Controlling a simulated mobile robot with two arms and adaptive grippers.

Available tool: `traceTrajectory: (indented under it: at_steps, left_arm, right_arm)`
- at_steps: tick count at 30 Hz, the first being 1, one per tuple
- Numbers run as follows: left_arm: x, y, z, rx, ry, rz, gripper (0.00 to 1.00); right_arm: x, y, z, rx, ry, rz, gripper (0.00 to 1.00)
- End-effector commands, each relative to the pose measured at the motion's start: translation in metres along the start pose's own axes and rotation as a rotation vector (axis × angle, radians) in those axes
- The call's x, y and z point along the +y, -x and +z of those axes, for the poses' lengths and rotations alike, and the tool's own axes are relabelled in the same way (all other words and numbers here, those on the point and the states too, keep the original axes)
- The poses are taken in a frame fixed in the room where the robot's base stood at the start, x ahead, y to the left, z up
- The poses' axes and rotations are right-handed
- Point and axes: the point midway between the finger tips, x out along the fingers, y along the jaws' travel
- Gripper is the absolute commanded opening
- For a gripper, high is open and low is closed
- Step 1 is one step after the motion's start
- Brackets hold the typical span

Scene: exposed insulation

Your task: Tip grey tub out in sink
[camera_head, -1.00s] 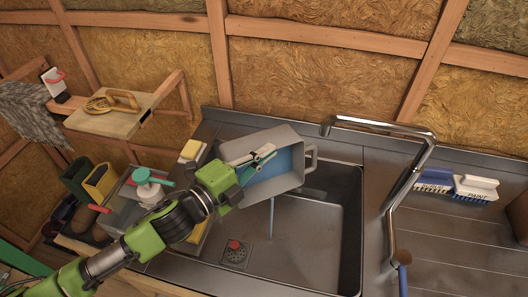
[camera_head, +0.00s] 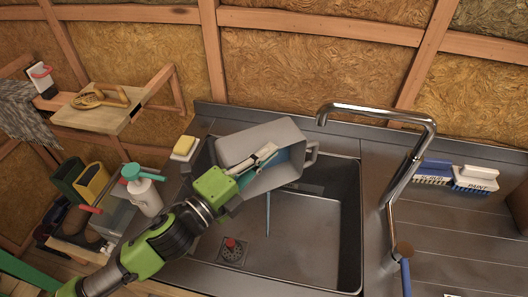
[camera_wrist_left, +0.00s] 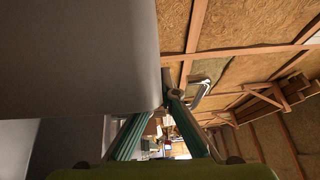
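The grey tub (camera_head: 262,131) is tilted steeply over the sink (camera_head: 316,240), its open side facing down and toward me. Blue liquid (camera_head: 286,171) shows inside it, and a thin blue stream (camera_head: 268,213) falls from its low corner into the basin. The tub's side handle (camera_head: 312,151) points right. My left gripper (camera_head: 266,155) reaches in from the left and is shut on the tub's near edge; the exact contact is partly hidden. In the left wrist view the tub's wall (camera_wrist_left: 75,55) fills the upper left beside the fingers (camera_wrist_left: 165,120). My right gripper is not in view.
A tall chrome tap (camera_head: 385,112) arches at the sink's right. Brushes (camera_head: 475,178) lie on the drainboard. A red-topped drain (camera_head: 231,247) shows in the basin.

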Motion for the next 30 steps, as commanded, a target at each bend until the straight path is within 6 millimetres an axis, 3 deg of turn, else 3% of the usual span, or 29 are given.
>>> traceTrajectory:
  at_steps: [30]
  left_arm:
    - [0.002,0.012,-0.03,0.01,-0.191,-0.084,0.0]
  right_arm:
    - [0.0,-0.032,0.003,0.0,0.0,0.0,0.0]
